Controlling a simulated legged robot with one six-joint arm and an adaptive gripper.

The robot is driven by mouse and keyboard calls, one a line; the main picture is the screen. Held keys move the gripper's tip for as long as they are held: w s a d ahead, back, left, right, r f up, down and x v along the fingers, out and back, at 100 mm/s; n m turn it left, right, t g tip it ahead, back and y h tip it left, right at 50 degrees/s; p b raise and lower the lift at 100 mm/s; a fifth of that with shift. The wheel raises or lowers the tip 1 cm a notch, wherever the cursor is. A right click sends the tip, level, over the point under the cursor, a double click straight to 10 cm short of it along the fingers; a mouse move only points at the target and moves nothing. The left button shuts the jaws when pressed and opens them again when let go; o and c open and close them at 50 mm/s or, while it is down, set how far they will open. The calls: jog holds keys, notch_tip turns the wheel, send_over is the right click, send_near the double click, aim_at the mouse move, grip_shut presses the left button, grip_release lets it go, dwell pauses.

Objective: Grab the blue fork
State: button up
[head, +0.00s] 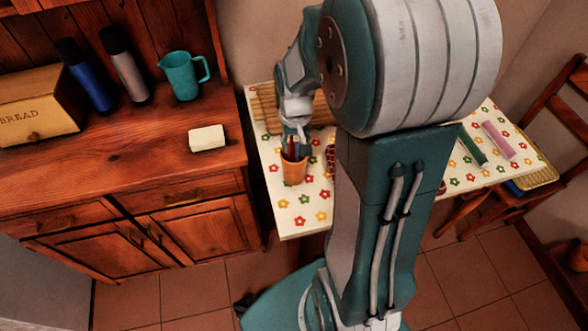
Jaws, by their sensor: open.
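An orange cup (294,172) stands upright on the flowered tablecloth near the table's front left. Several thin utensils (291,149) rise from its mouth, some of them dark or bluish. I cannot tell which of them is the blue fork. My gripper (297,143) points down right over the cup, with its fingers around or just beside the utensil tops. It is open. The fingers are small and partly merge with the utensils, so I cannot see whether they touch any.
A wooden board (266,108) lies behind the cup, and a dark red patterned object (331,160) is right of it, partly hidden by my arm. A wooden cabinet (190,165) stands close on the left. Green (472,147) and pink (497,139) items lie at right.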

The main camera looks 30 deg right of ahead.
jog(key=shift+d+f, duration=0.35)
jog(key=shift+f, duration=0.35)
jog(key=shift+a, duration=0.25)
grip_shut()
jog(key=shift+d+r, duration=0.1)
